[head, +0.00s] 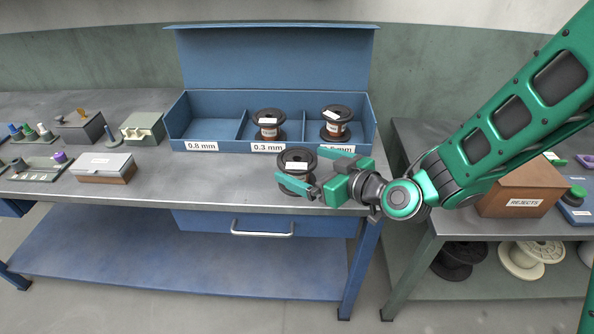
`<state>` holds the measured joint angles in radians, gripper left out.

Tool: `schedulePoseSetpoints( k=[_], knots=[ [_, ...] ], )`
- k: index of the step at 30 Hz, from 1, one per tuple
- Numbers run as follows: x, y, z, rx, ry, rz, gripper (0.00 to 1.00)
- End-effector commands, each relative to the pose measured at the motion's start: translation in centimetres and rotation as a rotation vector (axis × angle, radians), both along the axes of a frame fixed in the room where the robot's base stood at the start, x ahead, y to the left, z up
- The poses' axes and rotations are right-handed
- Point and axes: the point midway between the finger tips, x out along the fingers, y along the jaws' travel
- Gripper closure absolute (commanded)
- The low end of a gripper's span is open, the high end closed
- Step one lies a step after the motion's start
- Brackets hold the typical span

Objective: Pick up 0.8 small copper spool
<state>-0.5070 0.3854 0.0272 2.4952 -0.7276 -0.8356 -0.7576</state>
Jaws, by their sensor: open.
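A small copper spool (297,160) with dark flanges and a white label on top stands on the grey bench in front of the blue box. My gripper (296,187) is open beside it, at its near right. The fingers reach left and overlap the spool in the picture, hiding much of its lower part. I cannot tell whether they touch it. The label on this spool is too small to read. The blue box (290,147) has three compartments. The left one, labelled 0.8 mm (202,146), is empty.
Two similar spools stand in the middle compartment (269,124), labelled 0.3 mm, and the right compartment (337,121). A brown REJECTS box (518,190) sits on the right table. Small boxes and a rack (40,168) stand at the left. The bench left of the spool is clear.

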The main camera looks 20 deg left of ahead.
Motion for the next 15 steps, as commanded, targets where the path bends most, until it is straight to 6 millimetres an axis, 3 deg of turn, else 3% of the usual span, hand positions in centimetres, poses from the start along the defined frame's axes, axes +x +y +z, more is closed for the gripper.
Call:
schedulePoseSetpoints(
  k=[15],
  knots=[
    [2.7,4.3,-1.7,0.0,-0.001,0.001,0.01]
  ],
)
